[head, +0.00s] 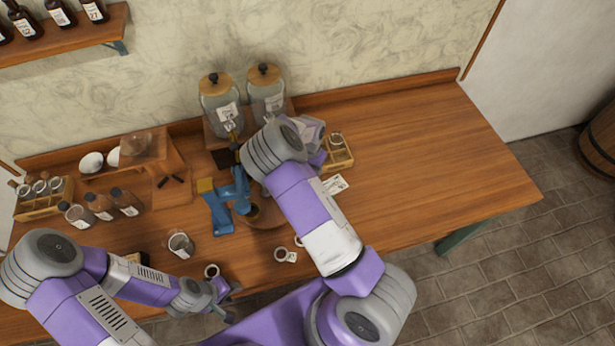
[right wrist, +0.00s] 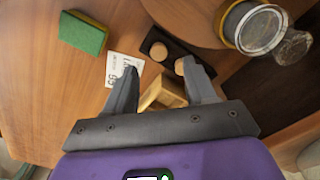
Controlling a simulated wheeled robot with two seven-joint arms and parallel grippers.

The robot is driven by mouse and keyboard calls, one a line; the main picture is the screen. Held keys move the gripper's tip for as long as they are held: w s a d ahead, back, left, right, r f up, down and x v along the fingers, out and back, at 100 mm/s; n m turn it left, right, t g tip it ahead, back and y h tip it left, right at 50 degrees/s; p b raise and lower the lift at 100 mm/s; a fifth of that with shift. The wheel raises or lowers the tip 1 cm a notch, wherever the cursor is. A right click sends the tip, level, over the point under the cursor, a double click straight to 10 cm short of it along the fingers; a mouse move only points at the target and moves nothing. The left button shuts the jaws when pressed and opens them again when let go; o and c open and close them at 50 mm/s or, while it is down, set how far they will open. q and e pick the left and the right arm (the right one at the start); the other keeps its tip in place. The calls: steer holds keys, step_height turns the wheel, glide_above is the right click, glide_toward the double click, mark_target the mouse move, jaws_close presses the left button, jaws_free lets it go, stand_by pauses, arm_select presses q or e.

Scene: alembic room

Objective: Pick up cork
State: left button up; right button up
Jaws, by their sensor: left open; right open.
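In the right wrist view, a round tan cork-like piece (right wrist: 158,51) sits on a black holder (right wrist: 166,58). A second tan round piece (right wrist: 180,66) is at the holder's lower end, partly covered by the right finger. My right gripper (right wrist: 159,67) is open, with nothing held, its fingertips close to the holder in the picture. I cannot tell its height above it. In the head view my right arm hides this gripper's fingers, and I cannot make out the cork. My left gripper (head: 232,303) is open and empty near the table's front edge.
A green sponge (right wrist: 83,32), a printed card (right wrist: 122,70), a wooden block-like piece (right wrist: 162,92) and a glass jar (right wrist: 258,28) are nearby. Two large jars (head: 221,103) stand at the back. A blue stand (head: 218,208) is mid-table. The table's right side (head: 430,150) is clear.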

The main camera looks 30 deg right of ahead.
steer(key=shift+f+p, duration=0.35)
steer(key=shift+f, duration=2.35)
jaws_close()
